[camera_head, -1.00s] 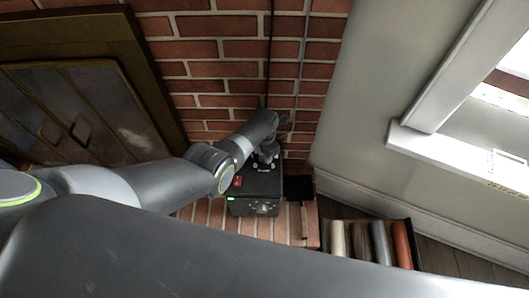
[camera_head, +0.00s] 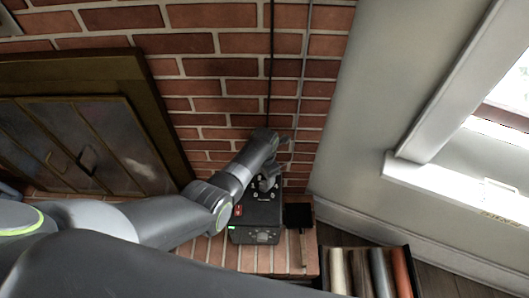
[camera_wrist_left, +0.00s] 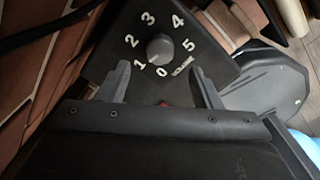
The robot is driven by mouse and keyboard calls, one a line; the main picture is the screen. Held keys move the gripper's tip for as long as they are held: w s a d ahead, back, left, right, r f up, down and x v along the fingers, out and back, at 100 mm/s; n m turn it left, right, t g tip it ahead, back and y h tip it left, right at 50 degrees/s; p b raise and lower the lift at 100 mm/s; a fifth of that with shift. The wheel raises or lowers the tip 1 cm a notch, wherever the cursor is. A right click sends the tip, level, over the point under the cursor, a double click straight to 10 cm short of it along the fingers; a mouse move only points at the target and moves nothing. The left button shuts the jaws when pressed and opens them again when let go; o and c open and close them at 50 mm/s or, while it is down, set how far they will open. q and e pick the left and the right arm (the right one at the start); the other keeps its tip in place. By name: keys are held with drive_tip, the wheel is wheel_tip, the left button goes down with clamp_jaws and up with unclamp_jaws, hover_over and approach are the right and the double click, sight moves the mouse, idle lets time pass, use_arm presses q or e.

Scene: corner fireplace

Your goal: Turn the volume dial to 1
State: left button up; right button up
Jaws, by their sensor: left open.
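The black box (camera_head: 262,216) with the volume dial stands on the brick ledge below the brick wall in the head view. In the left wrist view the dial (camera_wrist_left: 160,47) is a round grey knob on the box's dark face (camera_wrist_left: 115,58), ringed by white numbers 0 to 5. I cannot surely tell which number it points to. My left gripper (camera_wrist_left: 163,82) is open, its fingers on the near side of the knob, to either side of it and apart from it. In the head view my left gripper (camera_head: 268,183) is over the box top, partly hiding its numbers. My right gripper is not seen.
A red switch (camera_head: 238,210) and a green light (camera_head: 232,228) are on the box. The fireplace doors (camera_head: 85,150) are at left. A crate of coloured rolls (camera_head: 372,272) stands at lower right. Cables hang down the brick wall (camera_head: 225,70).

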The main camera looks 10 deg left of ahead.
sight(265, 184)
use_arm(q)
wheel_tip(265, 184, up, 11)
drive_tip(key=p, duration=0.2)
drive_tip(key=shift+p, duration=0.3)
drive_tip(key=shift+f, duration=0.1)
